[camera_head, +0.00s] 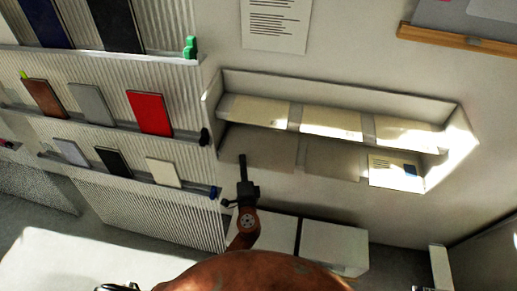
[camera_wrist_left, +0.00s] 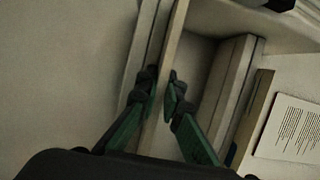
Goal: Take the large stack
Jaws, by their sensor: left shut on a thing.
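My left gripper (camera_head: 242,160) is at the lower left of a white wall shelf (camera_head: 330,88) in the head view. In the left wrist view its fingers (camera_wrist_left: 162,88) are on both sides of a thin, pale upright slab (camera_wrist_left: 174,45) and are shut on it. I cannot tell whether this slab is the edge of the large stack. A second pale upright slab (camera_wrist_left: 237,75) stands to its right, apart from the fingers. In the head view, the shelf has pale panels along an upper row (camera_head: 330,124) and a printed sheet (camera_head: 394,172) at lower right.
A ribbed display rack (camera_head: 150,75) with several books, including a red one (camera_head: 149,112), stands left of the gripper. White boxes (camera_head: 333,247) are below the shelf. A wooden-edged ledge (camera_head: 455,38) is at upper right.

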